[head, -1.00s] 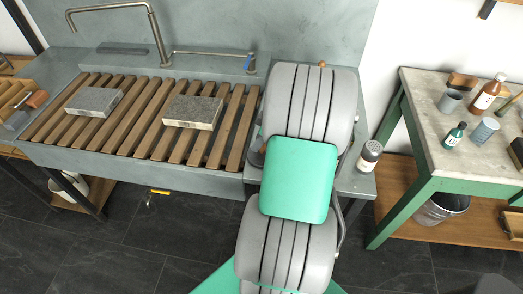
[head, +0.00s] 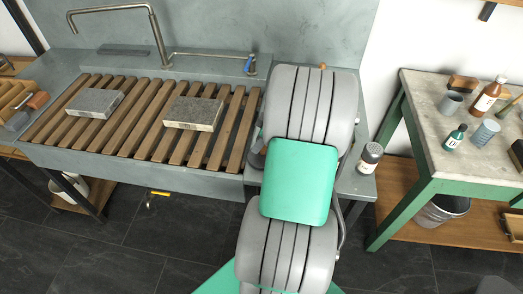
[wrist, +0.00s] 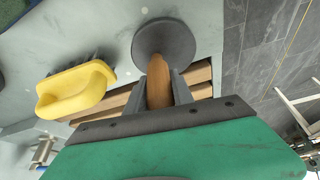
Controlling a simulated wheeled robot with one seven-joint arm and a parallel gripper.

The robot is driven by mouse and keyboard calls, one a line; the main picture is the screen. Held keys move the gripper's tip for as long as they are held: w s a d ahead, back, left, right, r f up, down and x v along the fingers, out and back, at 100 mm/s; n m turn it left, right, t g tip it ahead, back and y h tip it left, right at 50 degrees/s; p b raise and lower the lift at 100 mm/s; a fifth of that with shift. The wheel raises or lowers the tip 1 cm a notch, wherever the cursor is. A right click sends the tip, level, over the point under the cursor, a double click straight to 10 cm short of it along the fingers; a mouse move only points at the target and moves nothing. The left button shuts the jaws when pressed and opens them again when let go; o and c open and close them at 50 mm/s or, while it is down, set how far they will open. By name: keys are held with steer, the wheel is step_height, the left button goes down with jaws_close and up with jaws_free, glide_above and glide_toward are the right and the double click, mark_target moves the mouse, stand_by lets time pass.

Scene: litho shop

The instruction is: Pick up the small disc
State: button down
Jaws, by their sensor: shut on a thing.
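The small disc (wrist: 165,38) is dark grey and round, with a wooden handle (wrist: 158,78) rising from it, in the wrist view. My gripper (wrist: 161,92) is shut on the handle, with one dark finger on each side. The disc is beyond the fingertips, over or on a pale grey surface; I cannot tell whether it touches it. In the head view my arm hides the gripper and the disc.
The sink's wooden slats (head: 140,120) bear two grey stone slabs (head: 193,113) (head: 95,102). A dark-capped shaker (head: 370,157) stands right of my arm. A green-framed table (head: 430,130) with bottles is farther right.

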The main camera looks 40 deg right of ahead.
steer(key=shift+r, duration=0.15)
steer(key=shift+d+r, duration=0.1)
steer(key=shift+r, duration=0.5)
steer(key=s+a+r+b, duration=0.2)
steer(key=s+a+r, duration=0.3)
steer(key=s+r, duration=0.6)
steer(key=shift+s+r, duration=0.3)
steer(key=shift+s, duration=0.8)
steer(key=c, duration=1.7)
jaws_free()
steer(key=shift+w, duration=0.1)
jaws_close()
